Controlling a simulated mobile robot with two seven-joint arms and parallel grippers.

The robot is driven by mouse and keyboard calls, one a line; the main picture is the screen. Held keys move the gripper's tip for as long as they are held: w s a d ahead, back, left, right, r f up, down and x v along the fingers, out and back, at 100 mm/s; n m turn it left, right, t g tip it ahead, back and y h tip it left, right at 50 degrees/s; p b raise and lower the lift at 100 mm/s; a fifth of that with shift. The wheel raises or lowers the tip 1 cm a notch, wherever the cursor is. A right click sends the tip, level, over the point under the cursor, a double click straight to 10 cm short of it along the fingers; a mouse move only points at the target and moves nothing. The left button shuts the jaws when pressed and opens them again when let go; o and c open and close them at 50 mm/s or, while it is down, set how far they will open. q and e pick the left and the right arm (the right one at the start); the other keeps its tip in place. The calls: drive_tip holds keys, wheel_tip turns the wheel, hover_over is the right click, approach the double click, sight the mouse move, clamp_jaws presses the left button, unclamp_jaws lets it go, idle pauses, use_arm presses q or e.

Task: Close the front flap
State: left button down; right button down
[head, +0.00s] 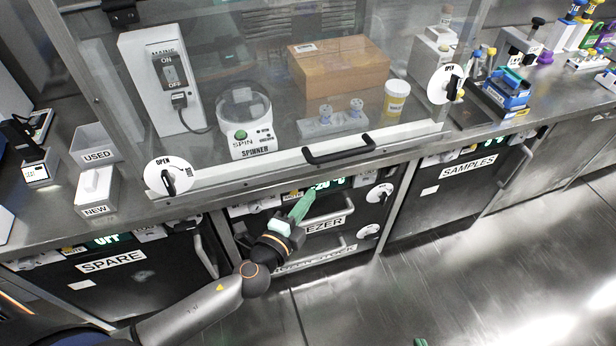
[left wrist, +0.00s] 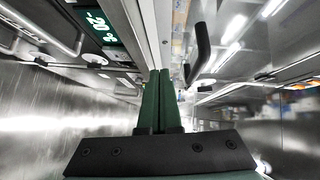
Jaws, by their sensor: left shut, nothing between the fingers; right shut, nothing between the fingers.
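The front flap is a clear panel over the bench enclosure, with a pale bottom rail (head: 270,170) and a black bar handle (head: 338,148). Whether the flap is fully down, I cannot tell. Round white dials marked OPEN sit near its left end (head: 168,177) and right end (head: 446,84). My left gripper (head: 312,190) is shut and empty, just below the bench edge and below the handle. In the left wrist view its green fingers (left wrist: 160,75) are together, with the black handle (left wrist: 199,50) apart to the right. Only a green tip of my right gripper (head: 420,342) shows at the bottom edge, shut.
Below the bench are the freezer (head: 325,222), spare (head: 110,262) and samples (head: 470,168) units. The floor in front is clear.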

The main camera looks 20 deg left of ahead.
sight(302, 170)
use_arm(q)
drive_tip(key=w+a+f, duration=0.1)
drive_tip(key=w, duration=0.5)
drive_tip(key=shift+w+a, duration=0.15)
drive_tip(key=shift+a, duration=0.2)
drive_tip(key=w+a+b, duration=0.1)
drive_tip(key=b, duration=0.1)
drive_tip(key=w+a+f+b, duration=0.1)
drive_tip(key=b, duration=0.1)
drive_tip(key=shift+w+f+m+t+b, duration=0.2)
drive_tip(key=shift+w+m+t+b, duration=0.1)
drive_tip(key=shift+w+b, duration=0.05)
drive_tip(key=shift+w+a+b, duration=0.2)
drive_tip(key=shift+w+b, duration=0.05)
drive_tip(key=shift+b, duration=0.05)
drive_tip(key=shift+w+a+r, duration=0.1)
drive_tip(key=shift+r, duration=0.15)
